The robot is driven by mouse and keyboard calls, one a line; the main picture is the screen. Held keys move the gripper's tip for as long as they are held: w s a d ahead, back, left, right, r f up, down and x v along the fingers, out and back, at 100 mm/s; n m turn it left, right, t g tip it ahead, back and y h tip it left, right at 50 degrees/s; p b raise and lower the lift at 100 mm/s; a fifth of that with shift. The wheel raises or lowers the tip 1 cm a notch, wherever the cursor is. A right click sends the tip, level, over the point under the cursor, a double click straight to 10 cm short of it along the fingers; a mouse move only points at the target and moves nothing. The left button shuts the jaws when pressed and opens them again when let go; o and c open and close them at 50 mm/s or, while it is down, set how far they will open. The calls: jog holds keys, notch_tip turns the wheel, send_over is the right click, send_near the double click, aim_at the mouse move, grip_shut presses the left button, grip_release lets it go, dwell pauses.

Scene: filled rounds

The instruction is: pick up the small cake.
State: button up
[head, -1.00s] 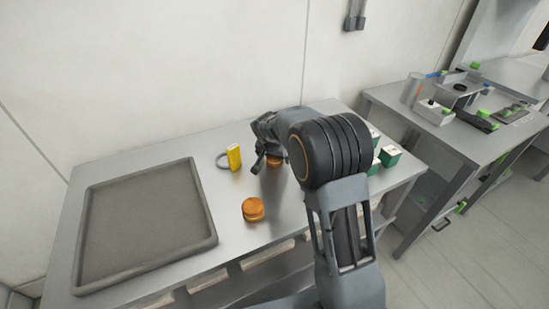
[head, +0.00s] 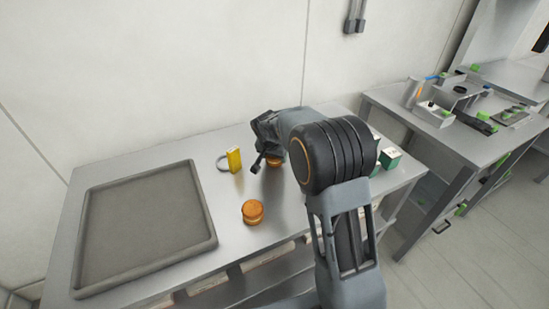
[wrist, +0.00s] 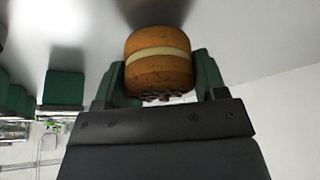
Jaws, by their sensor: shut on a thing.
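A small cake (wrist: 160,72), two orange-brown layers with a pale filling between, sits between the green fingers of my gripper (wrist: 162,80) in the wrist view. The fingers touch it on both sides, so my gripper is shut on it. In the head view my gripper (head: 266,160) is over the middle of the table, and the held cake (head: 274,161) shows only partly behind my arm. A second small round cake (head: 253,211) stands on the table nearer the front, apart from my gripper.
A dark grey tray (head: 212,240) fills the table's left side. A yellow tag-like thing with a grey loop (head: 234,160) stands left of my gripper. Green boxes (head: 390,160) stand to the right, partly behind my arm. A second bench (head: 450,140) is farther right.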

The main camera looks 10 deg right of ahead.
jog(key=s+d+r+b, duration=0.2)
jog(key=s+d+r, duration=0.2)
jog(key=s+r, duration=0.85)
jog(key=w+a+r+n+y+p, duration=0.1)
jog(key=w+a+r+n+p, duration=0.2)
jog(key=p, duration=1.7)
notch_tip(320, 180, up, 4)
jog(key=shift+w+a+r, duration=0.1)
jog(key=shift+w+a, duration=0.35)
jog(key=shift+a, duration=0.05)
